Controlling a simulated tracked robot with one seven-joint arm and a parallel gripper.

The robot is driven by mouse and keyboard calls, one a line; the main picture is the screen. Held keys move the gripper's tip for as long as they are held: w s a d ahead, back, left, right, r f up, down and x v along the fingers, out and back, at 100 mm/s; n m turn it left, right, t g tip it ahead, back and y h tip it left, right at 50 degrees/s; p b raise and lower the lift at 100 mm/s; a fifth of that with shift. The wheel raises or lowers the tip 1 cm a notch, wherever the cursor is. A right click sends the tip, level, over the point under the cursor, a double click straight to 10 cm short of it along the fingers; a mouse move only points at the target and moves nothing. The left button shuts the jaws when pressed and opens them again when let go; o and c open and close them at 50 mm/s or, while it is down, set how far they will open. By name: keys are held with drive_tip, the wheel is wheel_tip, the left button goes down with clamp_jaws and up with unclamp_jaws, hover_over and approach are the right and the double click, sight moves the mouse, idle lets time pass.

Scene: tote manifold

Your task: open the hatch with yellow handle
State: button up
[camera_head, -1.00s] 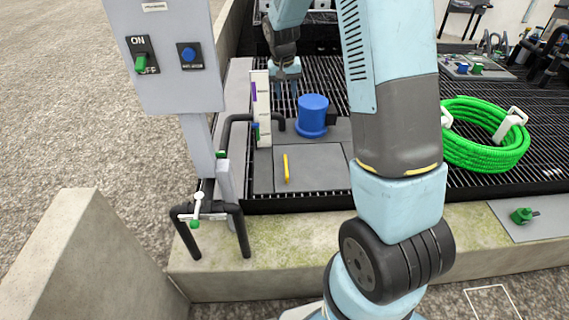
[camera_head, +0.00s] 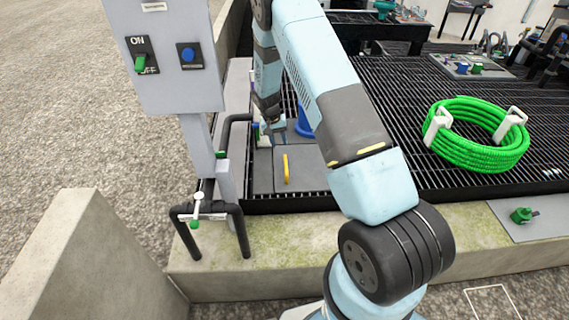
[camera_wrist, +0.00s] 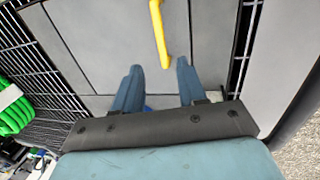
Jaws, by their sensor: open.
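The yellow handle (camera_head: 286,168) is a slim bar on a flat grey hatch panel (camera_head: 308,170) set in the dark grating. It also shows in the wrist view (camera_wrist: 159,32), at the top between and beyond my fingers. My gripper (camera_head: 277,134) is behind the handle in the head view, above the panels and apart from the handle. In the wrist view my gripper (camera_wrist: 155,82) has its two blue fingers spread, with nothing between the tips. My arm hides part of the blue cylinder (camera_head: 304,120) beside the panels.
A grey control box (camera_head: 165,60) on a post and black pipes (camera_head: 240,220) stand left of the panels. A green hose coil (camera_head: 478,135) lies on the grating at right. A concrete ledge (camera_head: 290,225) runs along the front.

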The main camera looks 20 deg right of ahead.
sight(285, 162)
drive_tip(key=f, duration=0.4)
drive_tip(key=d+f, duration=0.1)
drive_tip(key=f, duration=0.3)
drive_tip(key=d+f, duration=0.1)
drive_tip(key=f, duration=0.4)
drive_tip(key=shift+s+d, duration=0.25)
clamp_jaws()
